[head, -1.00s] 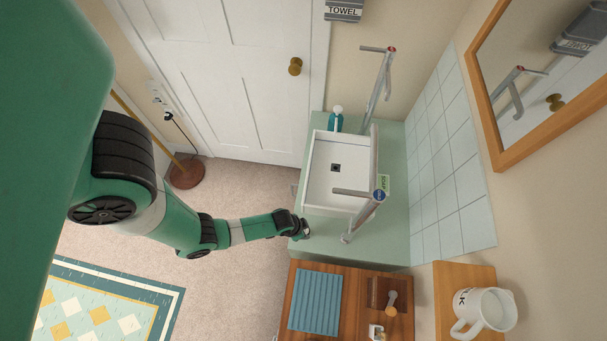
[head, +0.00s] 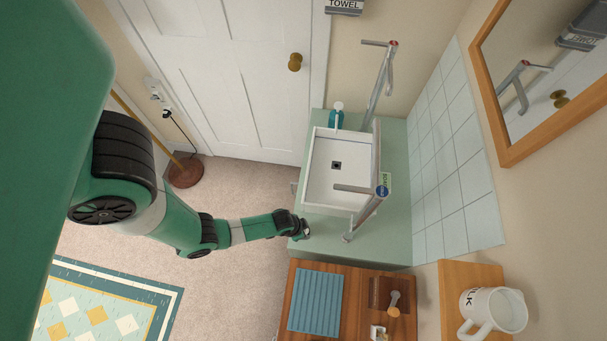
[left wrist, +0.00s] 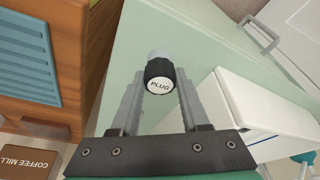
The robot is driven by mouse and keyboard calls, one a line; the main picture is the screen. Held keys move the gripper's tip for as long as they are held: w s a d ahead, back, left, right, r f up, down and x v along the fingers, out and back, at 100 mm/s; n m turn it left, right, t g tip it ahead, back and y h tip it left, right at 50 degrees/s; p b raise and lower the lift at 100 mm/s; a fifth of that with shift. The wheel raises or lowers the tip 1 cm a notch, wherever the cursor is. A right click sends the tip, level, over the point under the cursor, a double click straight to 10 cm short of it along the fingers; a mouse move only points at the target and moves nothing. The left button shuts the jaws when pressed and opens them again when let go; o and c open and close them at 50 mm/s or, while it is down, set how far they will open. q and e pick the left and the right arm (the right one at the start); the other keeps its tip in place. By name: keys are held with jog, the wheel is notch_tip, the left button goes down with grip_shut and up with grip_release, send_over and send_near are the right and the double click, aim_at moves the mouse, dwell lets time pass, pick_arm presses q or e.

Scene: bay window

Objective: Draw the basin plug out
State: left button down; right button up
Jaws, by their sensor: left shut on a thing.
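A round black cap with a white top marked PLUG (left wrist: 160,85) sits between my left fingertips in the left wrist view, with a pale grey cylindrical part behind it. My left gripper (left wrist: 158,95) is shut on this plug. In the head view my left gripper (head: 305,229) is at the near left corner of the green counter (head: 380,245), beside the white basin (head: 322,190). My right gripper is out of view.
Grey grab rails (head: 375,165) stand along the basin's right side. A teal bottle (head: 336,118) is at its far end. A wooden cabinet (head: 350,300) with a blue ribbed mat (head: 315,301) adjoins the counter. A mug (head: 492,312) is on a shelf.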

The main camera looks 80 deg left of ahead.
pick_arm(q)
jog(key=shift+f, duration=0.15)
jog(key=shift+c, duration=1.6)
grip_release()
jog(key=a+p+v, duration=0.1)
jog(key=p+v, duration=0.4)
jog(key=v, duration=0.6)
jog(key=shift+d+r+p, duration=0.3)
jog(key=shift+d+p, duration=0.1)
jog(key=shift+d, duration=0.1)
jog(key=shift+s, duration=0.15)
